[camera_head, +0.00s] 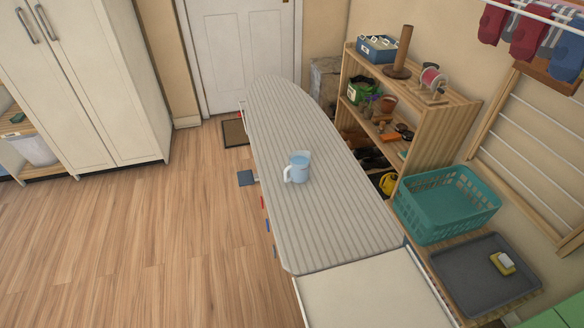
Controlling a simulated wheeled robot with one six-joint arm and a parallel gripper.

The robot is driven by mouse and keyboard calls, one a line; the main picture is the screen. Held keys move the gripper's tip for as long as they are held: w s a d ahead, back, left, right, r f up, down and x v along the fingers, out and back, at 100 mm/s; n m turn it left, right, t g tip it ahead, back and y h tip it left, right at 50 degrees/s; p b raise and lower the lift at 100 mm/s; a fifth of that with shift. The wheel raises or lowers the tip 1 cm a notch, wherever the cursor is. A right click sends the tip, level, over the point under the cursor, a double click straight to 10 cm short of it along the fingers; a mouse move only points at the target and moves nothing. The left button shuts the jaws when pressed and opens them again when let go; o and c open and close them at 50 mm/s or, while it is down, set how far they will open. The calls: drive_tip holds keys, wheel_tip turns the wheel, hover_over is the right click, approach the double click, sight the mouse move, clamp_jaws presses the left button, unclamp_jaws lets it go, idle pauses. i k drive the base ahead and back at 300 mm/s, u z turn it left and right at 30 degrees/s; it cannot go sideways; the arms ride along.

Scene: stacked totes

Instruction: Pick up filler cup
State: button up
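The filler cup (300,168) is a small light-blue jug with a pale handle on its left side. It stands upright near the middle of the striped ironing board (330,222). Its inside is too small to make out clearly. Nothing touches the cup apart from the board under it. My gripper does not show in this view.
A wooden shelf (440,130) with several items stands right of the board. A teal basket (447,222) and a grey tray (470,290) holding a yellow-and-white item (503,262) are at the lower right. The wood floor (130,240) on the left is clear.

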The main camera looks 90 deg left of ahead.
sight(298, 167)
drive_tip(key=z, duration=0.7)
drive_tip(key=i, duration=0.6)
drive_tip(key=u, duration=3.3)
drive_tip(key=k, duration=1.3)
drive_tip(key=i, duration=0.55)
drive_tip(key=u, duration=0.9)
drive_tip(key=i, duration=0.65)
drive_tip(key=u, duration=0.05)
